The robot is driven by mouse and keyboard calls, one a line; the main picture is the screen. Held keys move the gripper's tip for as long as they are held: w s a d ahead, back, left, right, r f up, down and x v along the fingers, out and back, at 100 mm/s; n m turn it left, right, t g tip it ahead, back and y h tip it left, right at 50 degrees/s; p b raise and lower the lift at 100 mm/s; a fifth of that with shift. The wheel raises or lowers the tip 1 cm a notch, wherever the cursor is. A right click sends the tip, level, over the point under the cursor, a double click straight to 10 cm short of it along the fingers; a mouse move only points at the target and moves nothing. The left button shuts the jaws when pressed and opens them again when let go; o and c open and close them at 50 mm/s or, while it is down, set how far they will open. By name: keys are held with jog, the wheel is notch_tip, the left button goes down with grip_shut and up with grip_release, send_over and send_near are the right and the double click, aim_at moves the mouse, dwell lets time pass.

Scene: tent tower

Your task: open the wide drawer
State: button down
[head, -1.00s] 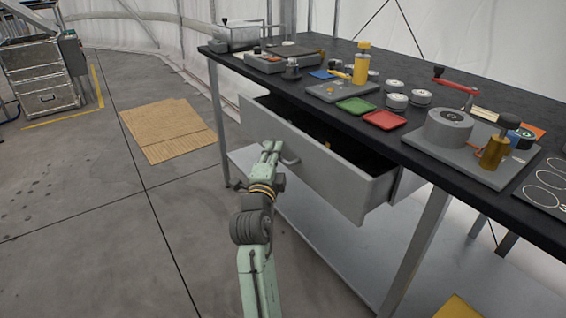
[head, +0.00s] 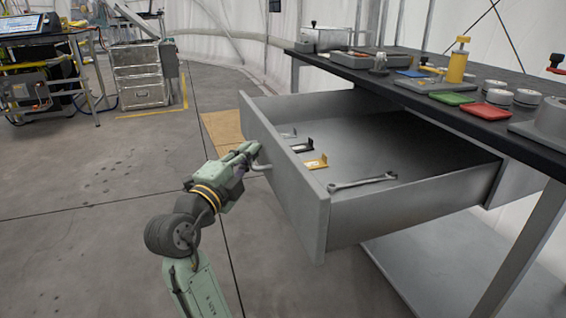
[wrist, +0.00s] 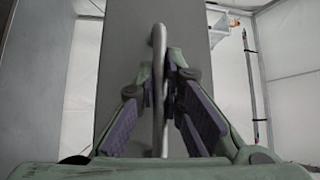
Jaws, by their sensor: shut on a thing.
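The wide drawer (head: 290,205) is a grey drawer under the black-topped workbench, and it stands pulled far out. Its interior shows a wrench (head: 362,183), a yellow bracket (head: 316,162), a black bracket (head: 302,146) and a light bracket (head: 288,133) lying near the front panel. My gripper (head: 255,158) is at the outside of the drawer front, shut on the bar handle (head: 263,167). In the wrist view the handle (wrist: 159,90) runs upright between the two fingers, with the grey drawer front (wrist: 118,60) behind it.
The workbench top (head: 520,85) carries a yellow-handled press (head: 457,68), a green tray (head: 452,98), a red tray (head: 484,111) and several round parts. A grey lower shelf (head: 430,250) lies below the drawer. The floor to the left is open, with a tan mat (head: 222,130).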

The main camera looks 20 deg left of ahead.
jog(key=s+a+b, duration=0.4)
jog(key=s+a, duration=0.4)
jog(key=a, duration=0.3)
jog(key=shift+s+a, duration=0.2)
jog(key=shift+a, duration=0.15)
jog(key=c, duration=1.7)
grip_release()
jog(key=s, duration=0.4)
jog(key=s+a+f, duration=0.1)
jog(key=s, duration=0.6)
jog(key=shift+s+a+f, duration=0.3)
jog(key=shift+s+a, duration=0.1)
